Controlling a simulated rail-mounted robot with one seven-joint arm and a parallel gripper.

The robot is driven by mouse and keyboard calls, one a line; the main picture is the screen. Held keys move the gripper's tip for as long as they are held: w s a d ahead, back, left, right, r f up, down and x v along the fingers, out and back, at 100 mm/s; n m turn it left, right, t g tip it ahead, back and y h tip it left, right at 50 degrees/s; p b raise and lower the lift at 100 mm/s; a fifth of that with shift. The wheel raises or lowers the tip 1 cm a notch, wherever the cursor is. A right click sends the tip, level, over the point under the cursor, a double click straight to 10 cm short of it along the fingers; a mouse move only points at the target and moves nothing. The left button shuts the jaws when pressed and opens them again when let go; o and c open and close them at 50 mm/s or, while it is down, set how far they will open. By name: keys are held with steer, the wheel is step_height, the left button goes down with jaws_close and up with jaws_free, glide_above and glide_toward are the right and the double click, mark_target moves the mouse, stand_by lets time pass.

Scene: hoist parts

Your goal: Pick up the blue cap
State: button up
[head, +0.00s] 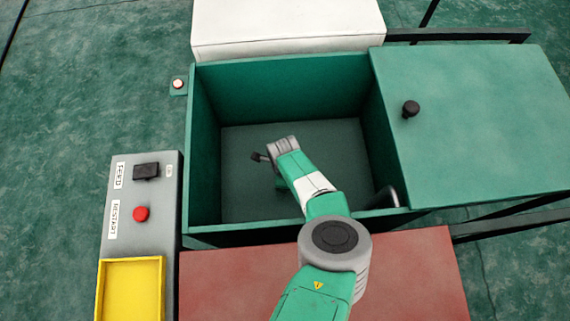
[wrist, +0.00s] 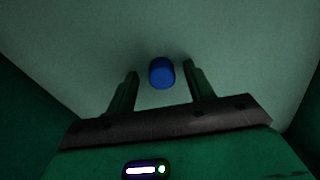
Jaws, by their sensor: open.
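The blue cap (wrist: 161,73) shows in the wrist view as a small rounded blue cylinder on the pale floor of the bin. My gripper (wrist: 160,80) is open, with one finger on each side of the cap in the picture. I see gaps between the cap and both fingers, and I cannot tell how far the floor lies below the fingertips. In the head view my arm reaches down into the green bin (head: 203,150). The cap does not show there, and the fingers are mostly hidden by my wrist.
The bin's walls stand close around my arm. A green lid (head: 470,120) with a black knob (head: 411,109) is at the right. A grey panel (head: 140,230) with a red button (head: 141,214) and a yellow tray (head: 101,290) stand left. A white box (head: 285,25) is behind.

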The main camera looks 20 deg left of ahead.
steer(key=shift+w+r, duration=0.1)
steer(key=shift+r, duration=0.05)
steer(key=shift+c, duration=0.4)
steer(key=c, duration=1)
steer(key=shift+o, duration=0.2)
step_height(320, 180, up, 10)
steer(key=p, duration=0.7)
